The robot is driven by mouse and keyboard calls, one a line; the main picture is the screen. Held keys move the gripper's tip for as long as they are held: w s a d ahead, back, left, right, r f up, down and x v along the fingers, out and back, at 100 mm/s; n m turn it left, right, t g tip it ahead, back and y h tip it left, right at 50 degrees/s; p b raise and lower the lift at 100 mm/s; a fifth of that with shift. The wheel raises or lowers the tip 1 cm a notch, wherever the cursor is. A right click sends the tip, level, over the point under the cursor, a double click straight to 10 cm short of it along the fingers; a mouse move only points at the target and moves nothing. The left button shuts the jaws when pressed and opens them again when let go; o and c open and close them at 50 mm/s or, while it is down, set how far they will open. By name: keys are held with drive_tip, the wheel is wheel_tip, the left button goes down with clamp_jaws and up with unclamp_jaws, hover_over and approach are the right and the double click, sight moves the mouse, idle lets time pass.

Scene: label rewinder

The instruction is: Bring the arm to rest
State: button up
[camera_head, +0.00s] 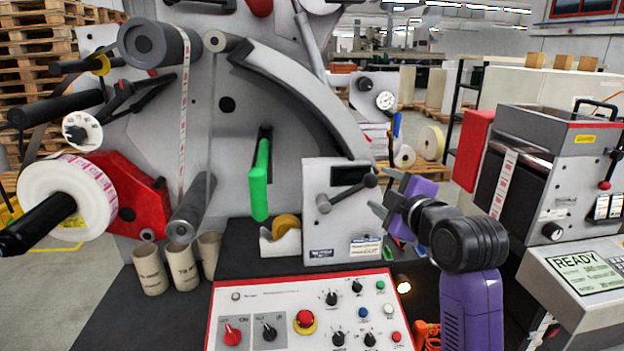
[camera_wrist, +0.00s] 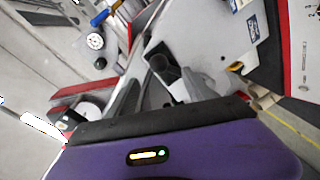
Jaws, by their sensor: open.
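My gripper (camera_head: 383,194) is open, with nothing seen between its fingers. It is in front of the label rewinder (camera_head: 230,120), just right of a grey box with a lever handle (camera_head: 340,200). My purple and black arm reaches up to it from the lower right of the head view. In the wrist view my gripper (camera_wrist: 155,98) shows its grey fingers near the tilted grey machine face (camera_wrist: 205,35).
A control panel (camera_head: 260,302) with knobs and a red button lies in front. A label printer (camera_head: 560,150) with a READY screen (camera_head: 585,270) stands at right. Cardboard cores (camera_head: 150,270) and a label roll (camera_head: 70,195) are at left. A tape dispenser (camera_head: 281,240) sits mid-bench.

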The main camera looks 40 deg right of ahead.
wheel_tip(320, 180, up, 5)
drive_tip(key=s+m+t+h, duration=0.1)
drive_tip(key=m+t+h, duration=0.15)
drive_tip(key=m, duration=0.25)
drive_tip(key=s+a+f+m+t+y, duration=0.1)
drive_tip(key=s+a+f+m, duration=0.2)
drive_tip(key=s+a+f, duration=0.45)
drive_tip(key=s+a+f+m+t+y, duration=0.1)
drive_tip(key=s+a+f+m+y, duration=0.2)
drive_tip(key=a+f, duration=0.7)
drive_tip(key=s+a+f+n+g+y, duration=0.1)
drive_tip(key=s+a+f+y, duration=0.1)
drive_tip(key=s, duration=0.5)
drive_tip(key=s+a+f+n+g+y, duration=0.1)
drive_tip(key=s+a+f+y, duration=0.1)
drive_tip(key=s+a+f, duration=0.3)
drive_tip(key=s+a+f+n+g+y, duration=0.1)
drive_tip(key=s+a+f+g+y, duration=0.1)
drive_tip(key=s+a, duration=0.5)
drive_tip(key=s+f, duration=0.1)
drive_tip(key=s, duration=0.1)
drive_tip(key=shift+s+a+f, duration=0.25)
drive_tip(key=shift+s, duration=0.1)
